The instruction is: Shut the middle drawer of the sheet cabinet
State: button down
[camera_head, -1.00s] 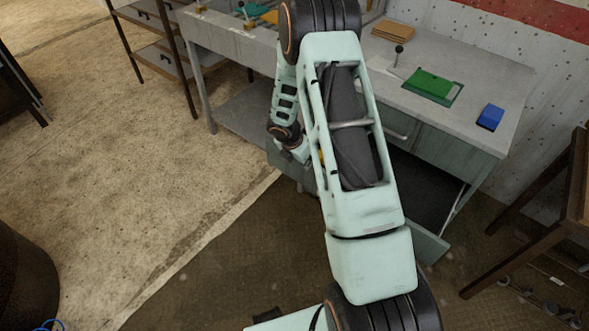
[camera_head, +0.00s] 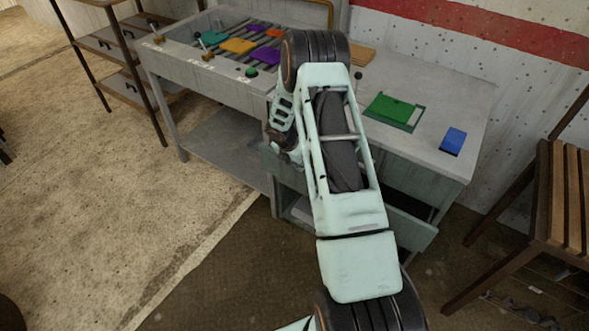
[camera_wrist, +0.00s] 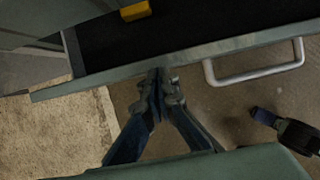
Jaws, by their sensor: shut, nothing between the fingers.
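The sheet cabinet (camera_head: 440,184) is the grey-green unit under the right part of the worktop. One of its drawers (camera_head: 415,232) stands pulled out below the top; my arm hides much of it, so its level is hard to tell. In the wrist view an open drawer's front panel (camera_wrist: 110,76) crosses the picture, with a pale bar handle (camera_wrist: 255,76) at right and a yellow block (camera_wrist: 135,11) inside. My gripper (camera_wrist: 158,82) is shut and empty, its tips at the outer side of this panel, left of the handle. Contact is unclear. The head view hides the gripper.
The worktop holds a green sheet in a tray (camera_head: 394,112), a blue block (camera_head: 453,140) and several coloured pieces at left. A wooden slatted rack (camera_head: 560,200) stands at right of the cabinet. Open floor (camera_head: 110,210) lies at left.

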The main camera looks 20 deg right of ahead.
jog(key=shift+w+d+f+p, duration=0.1)
jog(key=shift+w+d+p, duration=0.1)
jog(key=shift+w+d, duration=0.4)
jog(key=shift+w+d+p, duration=0.15)
jog(key=shift+w+d, duration=0.15)
jog(key=shift+d, duration=0.55)
jog(key=shift+a, duration=0.1)
